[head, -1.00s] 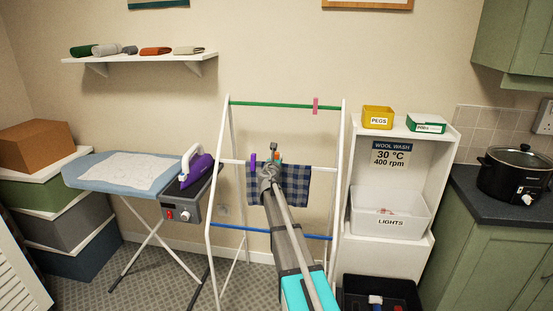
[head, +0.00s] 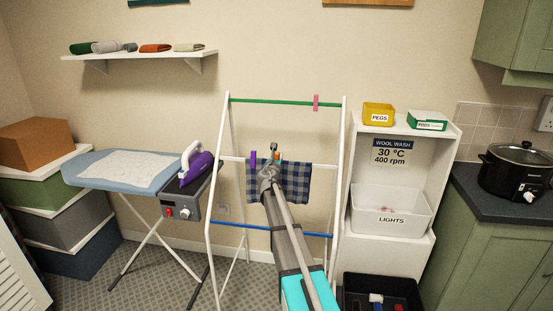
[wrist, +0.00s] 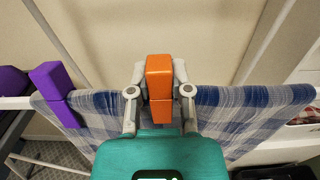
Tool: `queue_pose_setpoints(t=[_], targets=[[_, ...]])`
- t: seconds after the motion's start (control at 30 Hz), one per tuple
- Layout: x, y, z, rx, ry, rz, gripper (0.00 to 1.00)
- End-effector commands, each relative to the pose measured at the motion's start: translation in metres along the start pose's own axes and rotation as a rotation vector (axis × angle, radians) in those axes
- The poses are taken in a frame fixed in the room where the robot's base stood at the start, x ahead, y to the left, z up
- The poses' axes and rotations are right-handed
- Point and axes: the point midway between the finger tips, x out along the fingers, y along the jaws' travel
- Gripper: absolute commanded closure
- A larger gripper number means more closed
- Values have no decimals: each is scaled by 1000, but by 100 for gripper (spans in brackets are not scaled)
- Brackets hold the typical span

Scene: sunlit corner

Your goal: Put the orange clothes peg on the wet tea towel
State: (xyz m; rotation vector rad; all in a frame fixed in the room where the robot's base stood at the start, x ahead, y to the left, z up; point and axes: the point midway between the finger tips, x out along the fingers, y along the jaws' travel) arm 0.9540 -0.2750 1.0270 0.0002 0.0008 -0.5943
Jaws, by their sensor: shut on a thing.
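The orange clothes peg (wrist: 159,80) is between the fingers of my gripper (wrist: 158,85), which is shut on it. In the wrist view the peg stands in front of the blue checked tea towel (wrist: 215,115); whether it touches the towel or rail I cannot tell. The towel (head: 297,184) hangs over the middle rail of the white drying rack, partly hidden by my arm. In the head view my gripper (head: 273,160) is at the towel's top edge, with a bit of orange showing. A purple peg (wrist: 54,92) sits at the towel's left end.
The rack has a green top rail (head: 270,102) with a pink peg (head: 316,103) and a blue lower rail (head: 318,235). An ironing board (head: 88,183) with a purple iron (head: 196,165) stands left. A white shelf unit (head: 443,160) with a yellow pegs box (head: 378,115) stands right.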

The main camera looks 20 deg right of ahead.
Motion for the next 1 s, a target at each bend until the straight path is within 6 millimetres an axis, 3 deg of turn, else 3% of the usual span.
queue_pose_setpoints(t=[0.33,0.37,0.57,1.0], targets=[[0,0,-1,0,0,0,93],[0,0,-1,0,0,0,70],[0,0,-1,0,0,0,34],[0,0,2,0,0,0,34]])
